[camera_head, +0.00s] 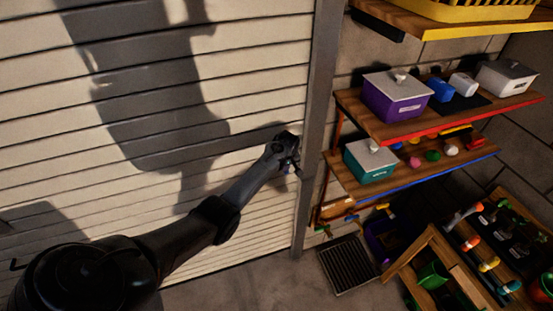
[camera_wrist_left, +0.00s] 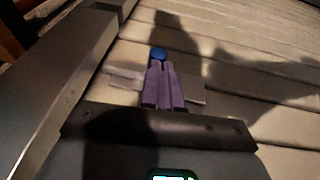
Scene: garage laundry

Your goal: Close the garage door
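The garage door (camera_head: 250,90) is a wall of pale horizontal slats filling the left of the head view. Its slats reach down close to the floor; any gap at the bottom is hard to tell. My left gripper (camera_head: 290,158) is in front of the door's right edge, beside the grey door post (camera_head: 318,110). In the left wrist view its two purple-tinted fingers (camera_wrist_left: 160,72) are close together and point at the slats (camera_wrist_left: 235,65). A small blue round thing (camera_wrist_left: 159,53) shows at their tips; whether they grip it is unclear. My right gripper is not in view.
Wooden shelves right of the post hold a purple box (camera_head: 396,95), a teal box (camera_head: 370,160) and other items. A dark grate (camera_head: 347,264) and a wooden rack (camera_head: 440,250) stand below. Bare floor (camera_head: 240,287) shows before the door. The post (camera_wrist_left: 75,65) runs close beside my left gripper.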

